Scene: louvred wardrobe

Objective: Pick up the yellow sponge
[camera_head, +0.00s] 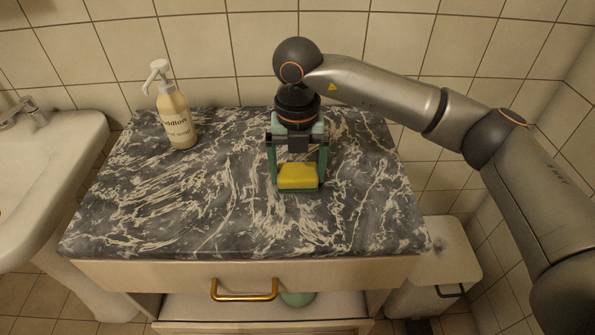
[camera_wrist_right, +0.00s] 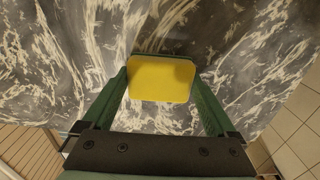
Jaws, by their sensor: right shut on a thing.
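The yellow sponge (camera_head: 298,176) has a green layer underneath and is at the marble-topped cabinet, right of the middle of its top. My right gripper (camera_head: 298,180) comes down from above with one finger on each side of the sponge. In the right wrist view the sponge (camera_wrist_right: 161,79) sits between the two green fingertips of the gripper (camera_wrist_right: 161,82), which is shut on it. I cannot tell whether the sponge rests on the marble or is slightly above it. My left gripper is not in view.
The marble top (camera_head: 200,220) is mostly clear. A soap pump bottle (camera_head: 174,115) stands at its back left. A white sink (camera_head: 40,180) is on the left. A drawer with a gold handle (camera_head: 244,295) is below the front edge. A white bin (camera_head: 440,265) stands at right.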

